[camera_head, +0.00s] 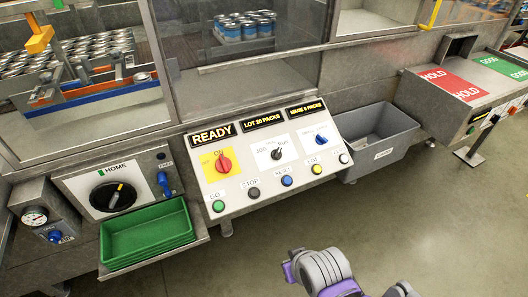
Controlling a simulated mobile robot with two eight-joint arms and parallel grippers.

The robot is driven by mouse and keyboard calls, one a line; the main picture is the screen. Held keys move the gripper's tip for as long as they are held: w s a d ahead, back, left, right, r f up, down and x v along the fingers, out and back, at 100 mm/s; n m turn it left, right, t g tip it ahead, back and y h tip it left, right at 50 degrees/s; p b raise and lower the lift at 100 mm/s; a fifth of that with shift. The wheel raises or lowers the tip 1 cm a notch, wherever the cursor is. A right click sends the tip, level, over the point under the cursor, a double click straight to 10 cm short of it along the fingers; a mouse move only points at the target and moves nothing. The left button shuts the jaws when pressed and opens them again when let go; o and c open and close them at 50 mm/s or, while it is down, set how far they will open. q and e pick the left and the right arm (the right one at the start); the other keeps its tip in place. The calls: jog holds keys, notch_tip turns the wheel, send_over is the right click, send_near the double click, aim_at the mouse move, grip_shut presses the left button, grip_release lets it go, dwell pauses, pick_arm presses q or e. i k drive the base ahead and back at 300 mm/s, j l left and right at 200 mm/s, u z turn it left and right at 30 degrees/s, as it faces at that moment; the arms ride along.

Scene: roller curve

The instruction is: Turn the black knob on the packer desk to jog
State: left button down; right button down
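The sloped grey control desk (235,199) stands in the middle, with a lit READY sign (212,136) on it. A black knob (277,154) sits on the desk's middle white plate, between small numbers that look like 300 and 600. A red knob (223,163) on a yellow plate is to its left, and a blue knob (320,140) on a white plate is to its right. I cannot read a jog label. Grey and purple parts of my arm show at the bottom; neither gripper shows.
Round push buttons, including a green one (218,206), line the desk's front edge. A green tray (148,236) juts out at left. A grey bin (385,133) is right of the desk. HOLD and GOOD plates are far right. Floor in front is clear.

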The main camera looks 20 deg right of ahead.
aim_at(276, 154)
jog(key=i+l+z, duration=0.25)
jog(key=l+z, duration=0.25)
jog(key=i+l+z, duration=0.3)
jog(key=z, duration=0.2)
